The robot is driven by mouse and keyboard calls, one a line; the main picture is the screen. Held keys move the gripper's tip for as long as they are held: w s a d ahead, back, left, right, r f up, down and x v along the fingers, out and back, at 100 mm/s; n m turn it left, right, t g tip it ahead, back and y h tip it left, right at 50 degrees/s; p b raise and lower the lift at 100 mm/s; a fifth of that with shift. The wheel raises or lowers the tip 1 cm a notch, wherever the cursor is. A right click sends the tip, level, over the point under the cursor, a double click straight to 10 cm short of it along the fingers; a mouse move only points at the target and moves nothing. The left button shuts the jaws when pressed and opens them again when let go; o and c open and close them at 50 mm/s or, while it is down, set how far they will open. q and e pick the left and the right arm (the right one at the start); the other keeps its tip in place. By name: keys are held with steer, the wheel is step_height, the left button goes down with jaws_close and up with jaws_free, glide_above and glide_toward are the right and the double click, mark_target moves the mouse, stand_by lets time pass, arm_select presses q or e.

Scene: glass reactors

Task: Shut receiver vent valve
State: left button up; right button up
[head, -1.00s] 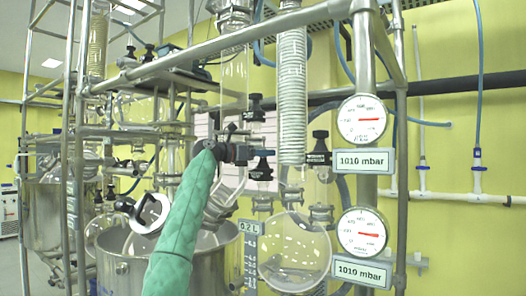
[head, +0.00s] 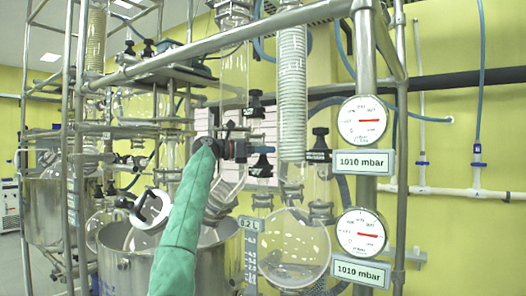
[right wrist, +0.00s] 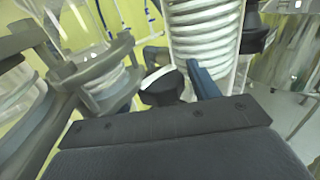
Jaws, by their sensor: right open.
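My right gripper (head: 258,149) comes up in a green sleeve from the bottom of the head view and reaches among the glass pipes left of the coiled condenser. It is open. In the right wrist view its two blue-grey fingers (right wrist: 178,68) point away from me, with a black valve knob (right wrist: 162,88) showing between them; I cannot tell if they touch it. In the head view one black valve knob (head: 256,98) is above the gripper and another (head: 262,163) is just below it. Which knob is the receiver vent valve is not clear. My left gripper is not in view.
A coiled glass condenser (head: 292,90) stands right of the gripper, with another black knob (head: 320,138) beside it. A round glass receiver (head: 293,248) hangs below. Two gauges, upper (head: 362,120) and lower (head: 360,234), sit on a steel post. A metal rail (head: 220,40) crosses above.

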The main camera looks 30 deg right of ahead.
steer(key=shift+a, duration=0.1)
steer(key=v, duration=0.7)
steer(key=shift+a, duration=0.4)
steer(key=shift+w, duration=0.15)
stand_by(0.3)
